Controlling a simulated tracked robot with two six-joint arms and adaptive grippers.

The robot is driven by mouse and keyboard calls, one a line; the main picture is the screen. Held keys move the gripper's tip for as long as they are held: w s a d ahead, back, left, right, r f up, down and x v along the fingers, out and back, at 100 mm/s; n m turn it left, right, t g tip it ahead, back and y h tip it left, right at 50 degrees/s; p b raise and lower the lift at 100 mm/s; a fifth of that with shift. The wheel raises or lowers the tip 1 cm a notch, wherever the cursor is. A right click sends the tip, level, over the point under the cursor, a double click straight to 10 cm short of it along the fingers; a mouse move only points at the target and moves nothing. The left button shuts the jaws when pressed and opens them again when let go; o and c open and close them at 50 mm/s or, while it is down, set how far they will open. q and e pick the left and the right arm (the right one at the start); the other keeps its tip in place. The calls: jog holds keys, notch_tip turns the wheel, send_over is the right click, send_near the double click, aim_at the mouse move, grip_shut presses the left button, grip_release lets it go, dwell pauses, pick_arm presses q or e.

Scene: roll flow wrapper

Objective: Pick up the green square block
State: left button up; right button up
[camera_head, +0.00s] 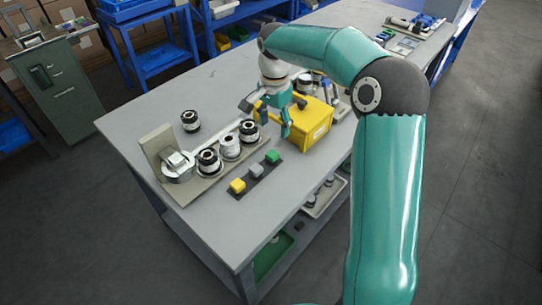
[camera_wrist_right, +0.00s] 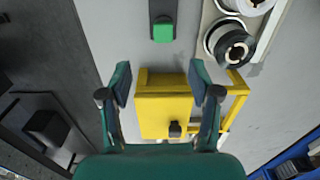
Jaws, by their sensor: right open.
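The green square block (camera_head: 272,157) sits at the far right end of a dark strip (camera_head: 247,180) on the grey table, in a row with a grey block (camera_head: 257,170) and a yellow block (camera_head: 237,185). In the right wrist view the green block (camera_wrist_right: 162,30) is near the top, beyond my fingertips. My right gripper (camera_head: 275,119) is open and empty, above the table behind the green block and beside the yellow box (camera_head: 314,124). In the wrist view its spread fingers (camera_wrist_right: 160,80) frame part of the yellow box (camera_wrist_right: 164,110) below. My left gripper is not in view.
A beige fixture (camera_head: 190,184) with several rolls stands left of the blocks. A loose roll (camera_head: 190,120) stands behind it. The yellow box is close to my right gripper. The table's front area (camera_head: 230,230) is clear.

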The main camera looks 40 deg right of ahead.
send_over(272, 153)
jog(key=f, duration=0.6)
jog(key=shift+s+d, duration=0.1)
jog(key=shift+s, duration=0.3)
jog(key=shift+w+f+p, duration=0.15)
jog(key=shift+f+p, duration=0.05)
jog(key=shift+f, duration=1.15)
jog(key=shift+w+f+p, duration=0.15)
jog(key=shift+f, duration=1.15)
jog(key=c, duration=1)
jog(key=shift+o, duration=0.2)
jog(key=shift+r, duration=0.15)
